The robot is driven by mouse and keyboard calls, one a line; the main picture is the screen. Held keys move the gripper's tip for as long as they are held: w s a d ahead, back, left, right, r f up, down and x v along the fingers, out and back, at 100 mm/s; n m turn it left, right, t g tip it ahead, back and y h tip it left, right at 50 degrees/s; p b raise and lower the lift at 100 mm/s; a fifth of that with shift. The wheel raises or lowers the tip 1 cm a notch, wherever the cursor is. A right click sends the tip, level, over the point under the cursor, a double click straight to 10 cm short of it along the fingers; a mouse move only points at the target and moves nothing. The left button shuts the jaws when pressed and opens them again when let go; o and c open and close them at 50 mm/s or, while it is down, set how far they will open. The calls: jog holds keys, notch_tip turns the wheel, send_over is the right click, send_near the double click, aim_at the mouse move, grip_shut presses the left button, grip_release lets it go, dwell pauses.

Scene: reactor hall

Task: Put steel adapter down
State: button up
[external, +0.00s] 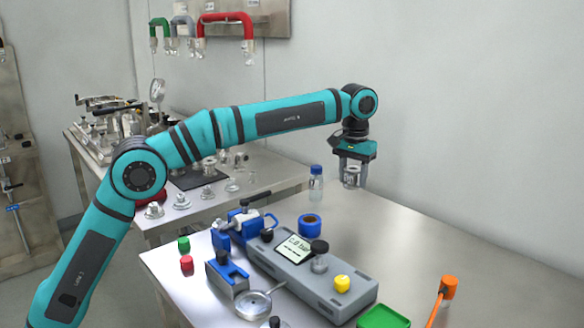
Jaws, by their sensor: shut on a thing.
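My gripper (352,181) hangs pointing down above the back part of the steel table, right of the vial. It is shut on a small grey metal piece, the steel adapter (352,173), which is mostly hidden between the fingers. The adapter is held in the air, clear of the tabletop. Its exact shape is too small to tell.
The steel table (430,240) is bare beneath and right of my gripper. A blue-capped vial (316,183), blue ring (310,224), grey display device (310,272), orange hammer (447,288) and green tray (383,317) stand on it. A back bench (185,215) holds several metal fittings.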

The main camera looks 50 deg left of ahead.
aim_at(353, 168)
jog(key=shift+f, duration=3.85)
jog(key=shift+f, duration=0.15)
jog(key=o, duration=1.1)
notch_tip(353, 168, up, 11)
jog(key=shift+r, duration=0.65)
